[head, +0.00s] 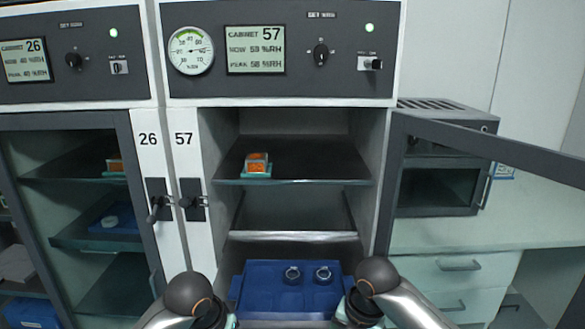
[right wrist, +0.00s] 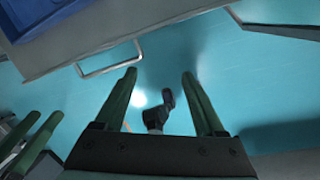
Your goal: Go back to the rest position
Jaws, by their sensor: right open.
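My left arm (head: 188,300) and right arm (head: 390,290) come in at the bottom of the head view, on either side of a blue tray (head: 262,277). Only small pale green parts of the grippers show there. In the right wrist view my right gripper (right wrist: 160,74) is open and empty, with clear space between its green fingers above the teal floor. Two more green fingers, seemingly my left gripper (right wrist: 38,135), show at the left edge of that view; their opening is unclear.
Two small round metal-rimmed items (head: 292,274) (head: 323,273) rest on the tray. Open cabinet 57 (head: 183,139) holds an orange item (head: 257,162) on its upper shelf. Its door (head: 490,146) swings out right. Cabinet 26 (head: 146,138) is shut. A drawer handle (right wrist: 110,62) is near my right gripper.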

